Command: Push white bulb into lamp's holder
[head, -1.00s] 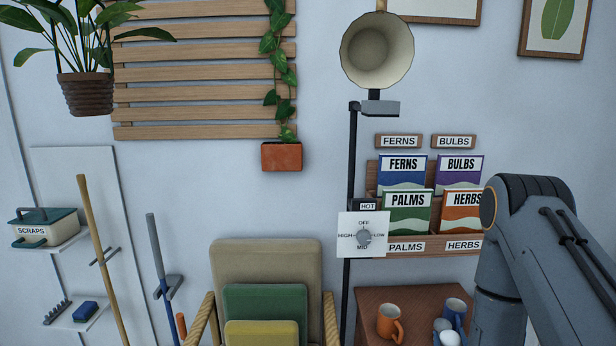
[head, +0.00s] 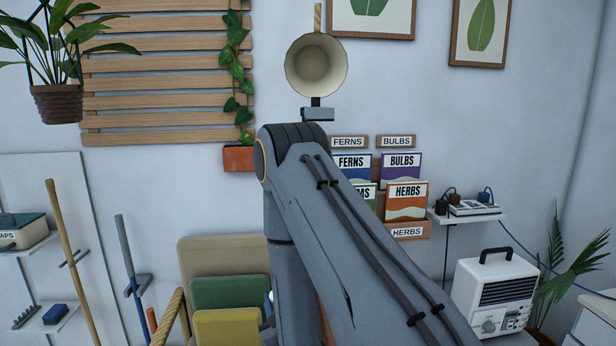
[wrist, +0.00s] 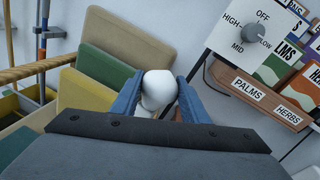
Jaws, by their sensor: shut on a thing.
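The white bulb (wrist: 157,90) is between the two blue fingers of my gripper (wrist: 160,79) in the wrist view, with its round end facing away from me. The gripper is shut on it. The lamp's cream shade (head: 316,68) hangs high on the wall in the head view, its open mouth facing me. The holder inside the shade cannot be made out. My arm covers the lamp's pole and most of my gripper in the head view. The lamp's white dial panel (wrist: 257,35) shows at the upper right of the wrist view.
Below the shade, my arm partly hides the seed-packet rack (head: 410,231). A potted vine (head: 239,158) hangs left of the lamp. A white heater (head: 495,290) stands at right.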

